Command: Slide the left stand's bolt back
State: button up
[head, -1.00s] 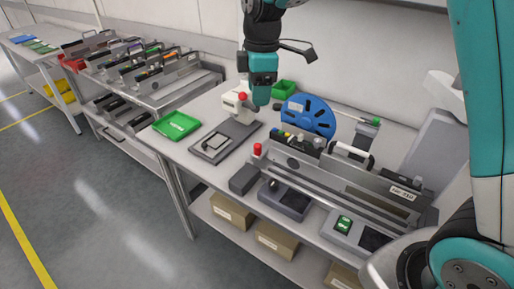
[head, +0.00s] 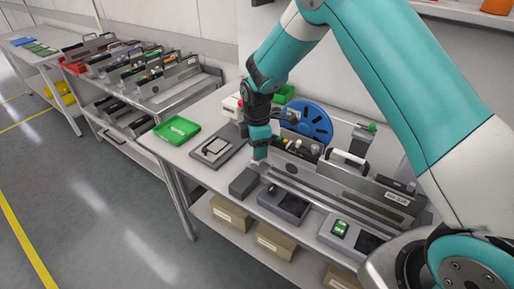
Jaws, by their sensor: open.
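A long grey feeder (head: 345,190) lies in a stand on the bench. At its left end a pale reddish bit (head: 259,154) shows just under my gripper, where the stand's red-knobbed bolt stood in the earlier view. My gripper (head: 260,148) points down over this spot and hides most of the bolt. The jaws are open, but the fingers are too small to make out, and I cannot tell whether they touch the knob. How far the bolt is slid is also hidden.
A dark block (head: 244,183) and a box with a dark screen (head: 285,204) stand in front of the feeder. A blue reel (head: 308,122) is behind it. A green tray (head: 177,130) lies at the left. A trolley of feeders (head: 150,95) stands further left.

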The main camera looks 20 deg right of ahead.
jog(key=shift+f, duration=1.1)
grip_shut()
jog(key=s+a, duration=0.4)
jog(key=a, duration=0.1)
jog(key=s+a, duration=0.1)
jog(key=a, duration=0.2)
jog(key=shift+s, duration=0.4)
grip_release()
jog(key=shift+a, duration=0.15)
jog(key=shift+r, duration=0.1)
